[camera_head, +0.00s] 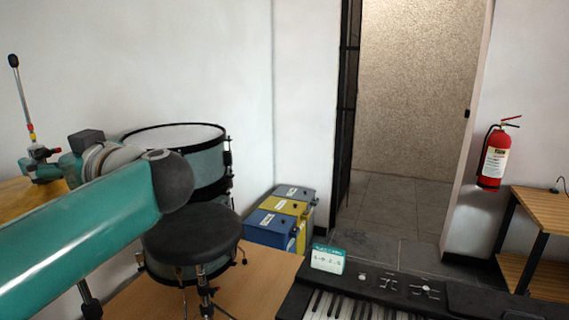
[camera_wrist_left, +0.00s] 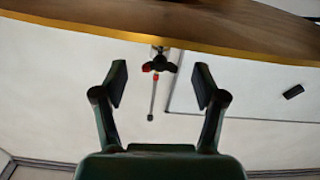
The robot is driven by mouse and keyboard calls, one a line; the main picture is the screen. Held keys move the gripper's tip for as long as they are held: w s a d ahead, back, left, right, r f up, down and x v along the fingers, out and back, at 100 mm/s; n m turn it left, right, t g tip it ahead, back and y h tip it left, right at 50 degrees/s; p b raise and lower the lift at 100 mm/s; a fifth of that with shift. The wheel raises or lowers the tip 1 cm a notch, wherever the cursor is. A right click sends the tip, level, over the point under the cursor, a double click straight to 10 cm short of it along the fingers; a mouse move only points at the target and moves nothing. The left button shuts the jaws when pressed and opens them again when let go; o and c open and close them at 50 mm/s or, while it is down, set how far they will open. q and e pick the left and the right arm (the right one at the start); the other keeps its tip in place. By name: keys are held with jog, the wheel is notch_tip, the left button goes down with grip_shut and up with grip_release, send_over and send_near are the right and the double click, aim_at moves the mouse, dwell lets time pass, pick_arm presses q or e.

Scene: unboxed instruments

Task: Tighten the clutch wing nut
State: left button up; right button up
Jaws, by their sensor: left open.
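The clutch wing nut (camera_wrist_left: 158,66), dark with red tips, sits against the cymbal (camera_wrist_left: 225,35) on a thin rod (camera_wrist_left: 152,98). It also shows small at the far left of the head view (camera_head: 39,153), above the yellow-brown cymbal (camera_head: 30,201). My left gripper (camera_wrist_left: 159,84) is open; its two dark fingers stand apart, one on each side of the wing nut's line, and no contact shows. In the head view, the gripper (camera_head: 45,167) is small and partly hidden behind my teal arm. My right gripper is not in view.
A teal drum (camera_head: 208,171) and a dark round stool (camera_head: 192,236) stand right of my arm. A keyboard (camera_head: 370,298) is at the front right. Blue and yellow boxes (camera_head: 284,216) stand by the wall. A fire extinguisher (camera_head: 494,160) hangs at right. Floor is clear at the doorway.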

pick_arm(q)
jog(key=shift+d, duration=0.1)
jog(key=shift+b+v, duration=0.85)
jog(key=shift+v, duration=2.1)
